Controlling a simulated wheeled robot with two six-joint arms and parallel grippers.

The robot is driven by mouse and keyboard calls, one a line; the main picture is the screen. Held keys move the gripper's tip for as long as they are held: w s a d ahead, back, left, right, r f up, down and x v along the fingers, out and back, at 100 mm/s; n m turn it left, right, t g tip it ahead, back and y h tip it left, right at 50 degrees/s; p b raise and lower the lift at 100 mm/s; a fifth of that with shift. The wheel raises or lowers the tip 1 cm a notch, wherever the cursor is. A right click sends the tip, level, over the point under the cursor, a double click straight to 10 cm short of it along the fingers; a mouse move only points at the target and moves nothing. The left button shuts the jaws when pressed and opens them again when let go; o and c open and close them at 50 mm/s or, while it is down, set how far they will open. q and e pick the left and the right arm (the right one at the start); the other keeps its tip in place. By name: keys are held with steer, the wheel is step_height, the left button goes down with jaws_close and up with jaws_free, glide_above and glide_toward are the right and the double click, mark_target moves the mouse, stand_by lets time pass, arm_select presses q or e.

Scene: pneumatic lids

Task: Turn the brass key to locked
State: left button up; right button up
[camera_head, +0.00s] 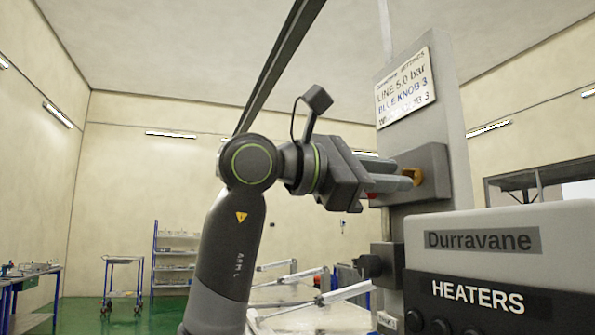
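The brass key (415,175) shows as a small yellow-gold piece on a grey block on the upright grey panel, right of centre. Its turned position is hard to make out. My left gripper (406,175) reaches in from the left, with its two grey fingers pointing right and their tips right at the brass piece. The fingers overlap in this view and partly cover the key, so I cannot tell whether they grip it or stand around it. My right gripper is not in view.
A sign (405,88) sits above the key block. A grey housing marked Durravane (482,240) and a black HEATERS panel (480,298) with knobs stand at lower right. A dark knob (370,266) is below the gripper. A table with pale bar-like parts (310,318) lies behind.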

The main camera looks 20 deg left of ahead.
arm_select(q)
steer(key=b+v, duration=0.4)
steer(key=v, duration=1.2)
steer(key=shift+a, duration=0.1)
